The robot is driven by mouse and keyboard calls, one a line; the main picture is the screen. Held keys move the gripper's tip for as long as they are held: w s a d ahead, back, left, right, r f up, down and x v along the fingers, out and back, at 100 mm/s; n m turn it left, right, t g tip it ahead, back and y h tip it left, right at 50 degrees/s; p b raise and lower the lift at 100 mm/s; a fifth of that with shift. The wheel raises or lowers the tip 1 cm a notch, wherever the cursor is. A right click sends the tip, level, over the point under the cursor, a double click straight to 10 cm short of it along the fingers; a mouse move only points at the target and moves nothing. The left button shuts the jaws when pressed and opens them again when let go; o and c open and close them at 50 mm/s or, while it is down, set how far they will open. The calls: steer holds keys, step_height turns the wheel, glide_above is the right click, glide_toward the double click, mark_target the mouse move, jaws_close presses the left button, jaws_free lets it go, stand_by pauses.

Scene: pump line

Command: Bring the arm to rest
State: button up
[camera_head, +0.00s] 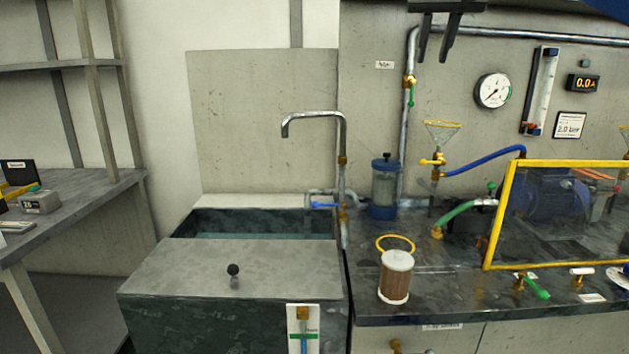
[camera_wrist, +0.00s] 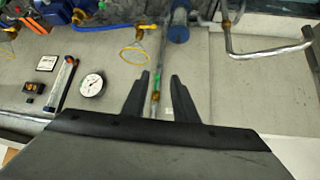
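My gripper (camera_head: 435,58) hangs in at the top of the head view, dark, with its two fingers pointing down in front of the grey wall panel. In the wrist view my gripper (camera_wrist: 160,76) has its two black fingers apart with nothing held between them. The wall pipe with a green-handled brass valve (camera_head: 410,92) shows behind and below it in the head view. In the wrist view, which is upside down, this pipe (camera_wrist: 155,103) shows in the gap between the fingers. No contact with it can be made out.
A pressure gauge (camera_head: 493,91) and a flow tube (camera_head: 540,90) are on the wall right of my gripper. Below are a blue-capped canister (camera_head: 384,188), a funnel (camera_head: 442,132), a filter cartridge (camera_head: 396,277) and a yellow-framed guard (camera_head: 497,215). A sink tap (camera_head: 314,114) stands left.

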steer(key=s+d+f+g, duration=0.1)
steer(key=s+f, duration=0.9)
steer(key=f, duration=0.7)
steer(key=s+d+f+n+g+y, duration=0.1)
steer(key=s+d+f, duration=0.1)
steer(key=s+f, duration=0.8)
steer(key=s+d+f+n+g, duration=0.1)
steer(key=s+f, duration=0.9)
steer(key=f, duration=1.4)
steer(key=shift+s+d+f+g+y, duration=0.15)
steer(key=shift+s+d+g+y, duration=0.15)
steer(key=shift+g+y, duration=0.1)
